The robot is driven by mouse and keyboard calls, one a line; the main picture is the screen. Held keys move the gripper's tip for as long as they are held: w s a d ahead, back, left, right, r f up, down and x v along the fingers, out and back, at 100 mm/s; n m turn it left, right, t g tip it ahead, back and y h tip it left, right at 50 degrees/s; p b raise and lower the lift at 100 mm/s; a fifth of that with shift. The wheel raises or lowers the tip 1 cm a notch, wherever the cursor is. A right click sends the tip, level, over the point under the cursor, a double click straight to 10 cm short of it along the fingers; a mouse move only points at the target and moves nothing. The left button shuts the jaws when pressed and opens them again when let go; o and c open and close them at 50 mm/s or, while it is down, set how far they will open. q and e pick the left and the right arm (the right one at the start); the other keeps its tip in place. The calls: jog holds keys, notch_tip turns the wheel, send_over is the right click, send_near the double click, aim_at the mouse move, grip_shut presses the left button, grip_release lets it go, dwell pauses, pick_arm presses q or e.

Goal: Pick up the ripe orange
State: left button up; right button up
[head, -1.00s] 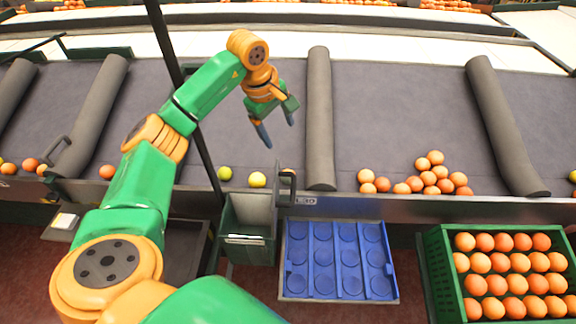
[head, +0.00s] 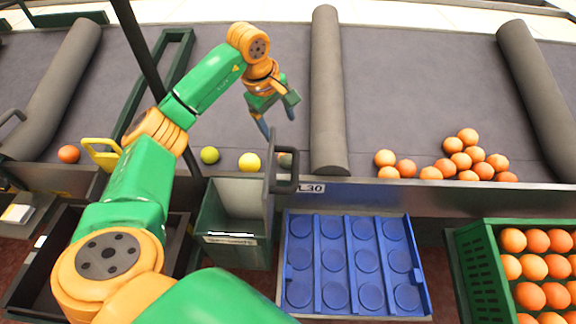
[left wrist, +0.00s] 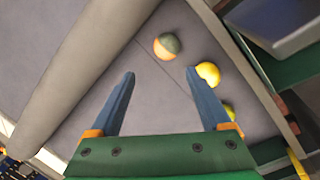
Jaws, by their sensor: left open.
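My left gripper (head: 277,122) is open and empty, above the grey belt in the head view. Its two blue fingers also show in the left wrist view (left wrist: 158,75). Below it lie a green fruit (head: 209,155), a yellow fruit (head: 249,162) and a grey-green fruit (head: 286,160) partly behind a dark handle. In the left wrist view, the grey-green fruit (left wrist: 167,45) has an orange patch, and the yellow fruit (left wrist: 208,73) is near the right fingertip. Several orange fruits (head: 468,136) lie right of a roller. One orange (head: 69,154) lies far left. My right gripper is not in view.
A grey roller (head: 328,90) divides the belt. In front stand a green bin (head: 212,225), a blue tray with empty round hollows (head: 355,280) and a green crate (head: 470,265) full of oranges. A dark handle (head: 284,183) rises at the belt edge.

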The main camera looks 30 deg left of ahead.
pick_arm(q)
jog(key=b, duration=0.5)
send_over(287, 155)
jog(key=s+a, duration=0.1)
jog(key=s, duration=0.1)
notch_tip(287, 155, down, 7)
jog(key=shift+r, duration=0.1)
jog(key=x, duration=0.2)
jog(key=p+x, duration=0.1)
jog(key=x, duration=0.4)
jog(key=shift+w+d+r+p, duration=0.1)
jog(key=shift+w+d+p, duration=0.15)
jog(key=shift+p, duration=0.1)
jog(key=shift+r, duration=0.1)
jog(key=c, duration=1.2)
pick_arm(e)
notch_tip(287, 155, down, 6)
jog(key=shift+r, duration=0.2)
